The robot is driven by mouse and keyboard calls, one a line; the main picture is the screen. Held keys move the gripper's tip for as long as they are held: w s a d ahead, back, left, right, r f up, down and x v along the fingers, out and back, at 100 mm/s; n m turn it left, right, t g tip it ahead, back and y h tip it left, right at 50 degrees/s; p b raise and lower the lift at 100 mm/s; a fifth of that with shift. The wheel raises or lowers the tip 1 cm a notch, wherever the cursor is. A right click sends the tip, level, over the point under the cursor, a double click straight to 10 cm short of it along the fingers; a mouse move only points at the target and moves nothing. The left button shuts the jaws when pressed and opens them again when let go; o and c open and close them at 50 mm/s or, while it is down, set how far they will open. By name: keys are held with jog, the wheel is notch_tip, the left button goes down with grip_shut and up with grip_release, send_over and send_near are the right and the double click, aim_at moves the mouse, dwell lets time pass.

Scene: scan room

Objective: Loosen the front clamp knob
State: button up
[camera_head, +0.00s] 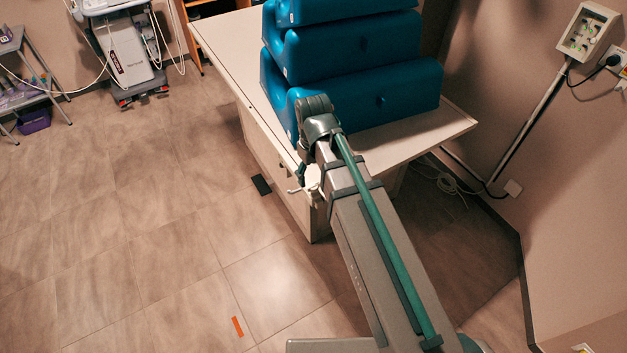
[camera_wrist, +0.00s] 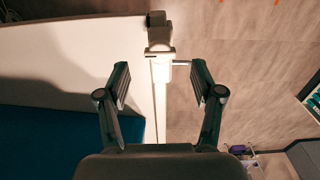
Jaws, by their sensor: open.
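A pale clamp (camera_wrist: 159,36) sits on the rail (camera_wrist: 160,100) along the table edge in the wrist view. It has a dark end piece (camera_wrist: 156,18) and a thin crossbar (camera_wrist: 181,62) sticking out to the right. I cannot tell for sure which part is the knob. My gripper (camera_wrist: 161,78) is open and empty, its fingers spread either side of the rail, just short of the clamp and not touching it. In the head view, my arm mostly hides the gripper; a small pale part of the clamp (camera_head: 295,190) shows at the table's near corner.
Blue cushions (camera_head: 383,95) are stacked on the white table (camera_head: 425,138), close to my arm; one also shows in the wrist view (camera_wrist: 50,140). A wheeled cart (camera_head: 125,50) stands at the back left. A wall box (camera_head: 588,30) hangs at the right. The floor left of the table is mostly clear.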

aim_at(313, 185)
notch_tip(313, 185, up, 8)
dwell(0.4)
dwell(0.4)
